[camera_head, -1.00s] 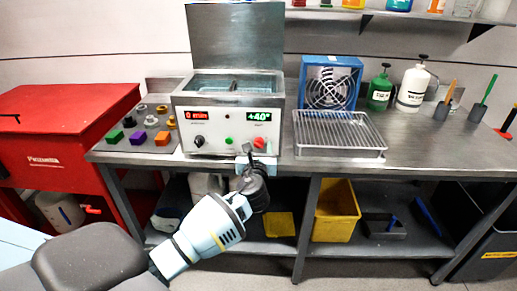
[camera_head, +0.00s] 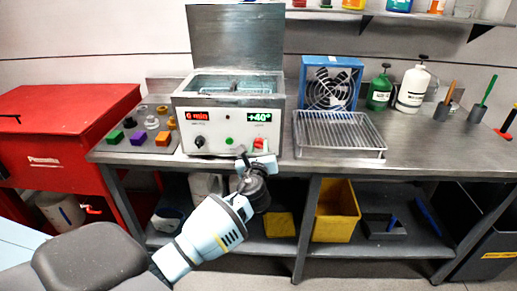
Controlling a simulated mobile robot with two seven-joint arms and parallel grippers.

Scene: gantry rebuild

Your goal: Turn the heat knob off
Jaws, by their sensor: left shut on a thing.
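The bath unit (camera_head: 222,165) stands on the steel bench with its lid raised. Its front has a black knob (camera_head: 199,142) at the left, a small green button (camera_head: 229,142) in the middle and a red knob (camera_head: 259,144) at the right. The red knob, which I take as the heat knob, sits under a green display (camera_head: 259,117) reading about +40°. My left gripper (camera_head: 260,152) reaches up from below and is shut on the red knob, hiding its lower part. My right gripper is out of view.
A yellow bin (camera_head: 336,212) sits on the lower shelf.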

